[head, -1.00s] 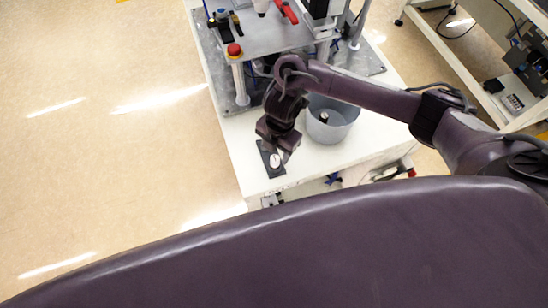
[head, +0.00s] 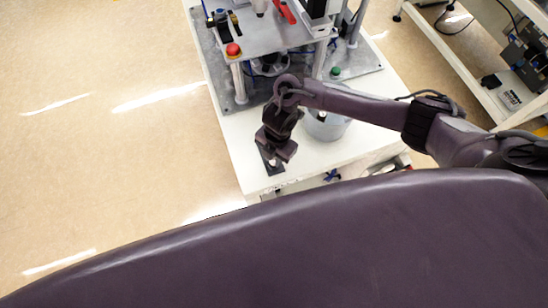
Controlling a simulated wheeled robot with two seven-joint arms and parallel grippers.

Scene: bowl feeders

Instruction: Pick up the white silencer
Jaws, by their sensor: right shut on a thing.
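The white silencer (head: 273,162) is a small pale piece on a dark rectangular plate (head: 275,170) at the front left of the white table. My right gripper (head: 273,156) is directly over it, pointing down, with its fingers shut on the silencer. The fingers cover most of the silencer, and I cannot tell whether it is clear of the plate. My left gripper is not in view.
A grey bowl feeder (head: 326,124) stands right behind my right arm. A metal machine with a red button (head: 233,49) and a green button (head: 336,71) fills the table's back. The white table's (head: 240,150) front left is mostly clear. A shelf (head: 460,65) stands at right.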

